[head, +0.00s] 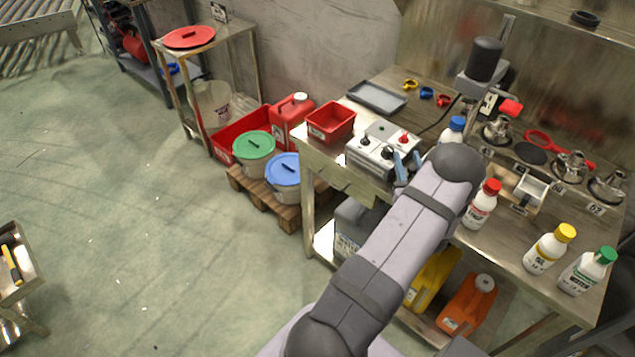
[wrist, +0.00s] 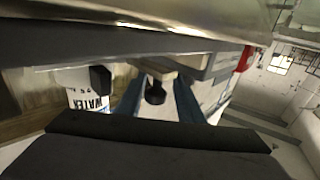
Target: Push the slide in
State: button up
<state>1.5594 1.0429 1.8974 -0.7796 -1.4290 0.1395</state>
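A grey-white box (head: 384,146) with a red knob on top and black knobs on its front sits on the steel table; I cannot tell for sure which part is the slide. My gripper (head: 408,168) is at the box's front right side, its two blue fingers apart. In the wrist view my gripper (wrist: 157,106) has one black knob (wrist: 155,92) between its fingers, with gaps visible on both sides. A second black knob (wrist: 101,78) is left of the fingers. My arm hides part of the box's right side and the table.
A red bin (head: 331,122) stands left of the box and a grey tray (head: 377,96) behind it. A blue-capped bottle (head: 456,125) stands close to my gripper on the right. A red-capped bottle (head: 482,205) is beside my arm.

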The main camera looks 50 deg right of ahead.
jog(key=a+p, duration=0.3)
jog(key=a, duration=0.2)
jog(key=shift+w+a+r, duration=0.1)
jog(key=shift+a+r, duration=0.05)
jog(key=shift+a, duration=0.2)
jog(key=b+v, duration=0.3)
jog(key=v, duration=0.4)
notch_tip(320, 180, up, 4)
jog(key=m+p, duration=0.2)
jog(key=w+a+f+n+g+y+b, duration=0.1)
jog(key=w+a+f+n+y, duration=0.15)
jog(key=w, duration=0.35)
jog(key=w+a+f+n+g+y+b, duration=0.1)
jog(key=w+a+f+n+y, duration=0.15)
jog(key=w, duration=0.45)
jog(key=w+a+f+n+g+y+b, duration=0.2)
jog(key=w+a+n+g+y, duration=0.1)
jog(key=w+a+n, duration=0.2)
jog(key=shift+w+a+b, duration=0.3)
jog(key=shift+w+a, duration=0.7)
jog(key=shift+a, duration=1.4)
jog(key=shift+o, duration=0.2)
